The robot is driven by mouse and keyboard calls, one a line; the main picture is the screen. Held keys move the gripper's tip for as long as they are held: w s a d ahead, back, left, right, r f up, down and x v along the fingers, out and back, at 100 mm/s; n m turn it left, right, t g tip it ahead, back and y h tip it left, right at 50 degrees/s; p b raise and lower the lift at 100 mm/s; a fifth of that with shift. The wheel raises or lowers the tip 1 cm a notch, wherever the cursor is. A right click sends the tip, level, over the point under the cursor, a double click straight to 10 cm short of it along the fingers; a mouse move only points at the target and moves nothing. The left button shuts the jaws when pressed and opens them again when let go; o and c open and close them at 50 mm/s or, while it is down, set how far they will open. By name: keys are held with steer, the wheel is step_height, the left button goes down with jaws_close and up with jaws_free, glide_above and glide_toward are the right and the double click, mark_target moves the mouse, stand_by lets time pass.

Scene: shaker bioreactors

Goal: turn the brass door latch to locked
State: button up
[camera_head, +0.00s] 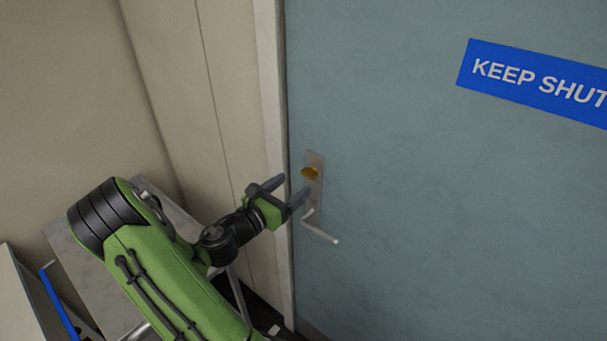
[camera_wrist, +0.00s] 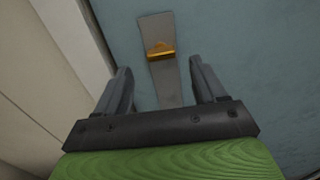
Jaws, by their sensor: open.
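The brass latch (camera_head: 311,173) is a small gold-coloured knob on a grey metal plate (camera_head: 315,158) near the left edge of the blue-green door (camera_head: 430,210). In the wrist view the brass latch (camera_wrist: 161,50) sits ahead of the fingers, with its raised bar lying roughly crosswise on the plate (camera_wrist: 153,22). My gripper (camera_head: 291,189) is open and empty, just left of and slightly below the latch. In the wrist view my gripper (camera_wrist: 160,78) has one finger on each side of the plate. The fingertips look short of the latch, apart from it.
A silver lever handle (camera_head: 320,234) sticks out to the right below the latch, close under my gripper. The pale door frame (camera_head: 272,100) and wall lie left. A grey surface (camera_head: 95,285) stands at lower left. A blue "KEEP SHUT" sign (camera_head: 540,84) is upper right.

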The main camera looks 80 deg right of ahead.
mark_target(308, 177)
steer(key=x, duration=0.6)
steer(key=shift+s+p, duration=0.1)
steer(key=shift+p, duration=0.25)
steer(key=c, duration=1.1)
steer(key=shift+o, duration=0.2)
steer(key=shift+m, duration=0.4)
steer(key=m+b, duration=0.2)
steer(key=m, duration=0.1)
steer(key=shift+f+m, duration=0.1)
steer(key=shift+m, duration=0.3)
steer(key=m+b, duration=0.3)
steer(key=m, duration=0.1)
steer(key=shift+s+m, duration=0.15)
steer(key=shift+m, duration=0.15)
steer(key=m+b, duration=0.3)
steer(key=m, duration=0.1)
steer(key=shift+a+f+b, duration=0.1)
steer(key=shift+f+b, duration=0.1)
steer(key=shift+b, duration=0.15)
steer(key=m+b, duration=0.3)
steer(key=m, duration=0.1)
steer(key=shift+m, duration=0.3)
steer(key=shift+b, duration=0.3)
